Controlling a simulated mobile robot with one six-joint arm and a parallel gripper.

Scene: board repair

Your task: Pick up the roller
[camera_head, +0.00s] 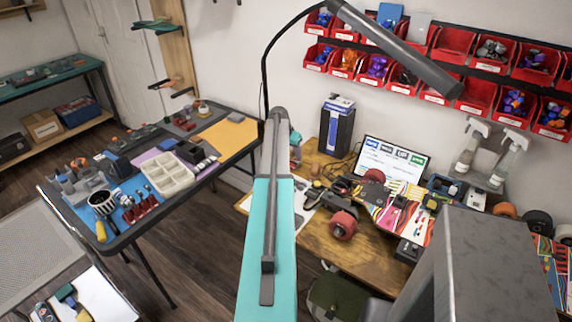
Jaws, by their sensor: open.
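I cannot make out the roller for certain. A dark head with a yellow handle (101,231) stands at the front left of the dark table and could be a roller or a brush. More handled tools, one of them a teal brush-like tool (66,294), lie at the bottom left, too small to identify. My teal arm rises through the middle of the view and hides part of the floor and tables behind it. My gripper does not show.
The dark table (122,240) holds a white compartment tray (168,176) and many small tools. A green bag (338,299) sits on the floor.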

